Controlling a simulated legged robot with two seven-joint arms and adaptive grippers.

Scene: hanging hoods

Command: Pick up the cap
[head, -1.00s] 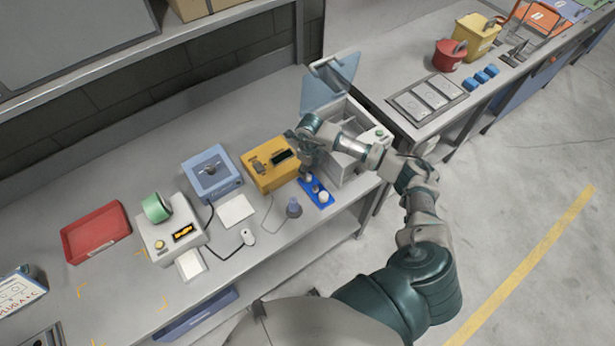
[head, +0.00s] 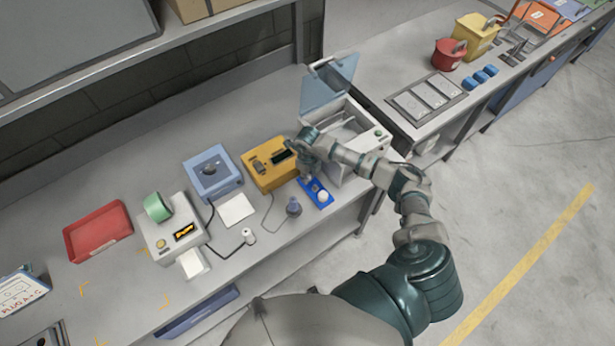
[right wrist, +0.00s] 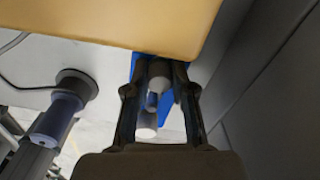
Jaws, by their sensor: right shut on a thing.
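My right gripper (head: 307,173) is over the back end of a small blue tray (head: 313,190) at the bench's front. In the right wrist view the gripper (right wrist: 160,72) is shut on a small grey round piece, seemingly the cap (right wrist: 159,70), held between the fingertips. A white cylinder (head: 323,196) stands at the tray's near end; it also shows in the right wrist view (right wrist: 147,128). In the head view the gripper hides the held piece. I cannot tell whether it still touches the tray. My left gripper is not in view.
A yellow box (head: 268,170) stands close left of the gripper, and an open-lidded grey bin (head: 372,140) close right. A dark grey-purple post (head: 293,207) stands left of the tray. A blue box (head: 212,172) and red tray (head: 97,232) are farther left.

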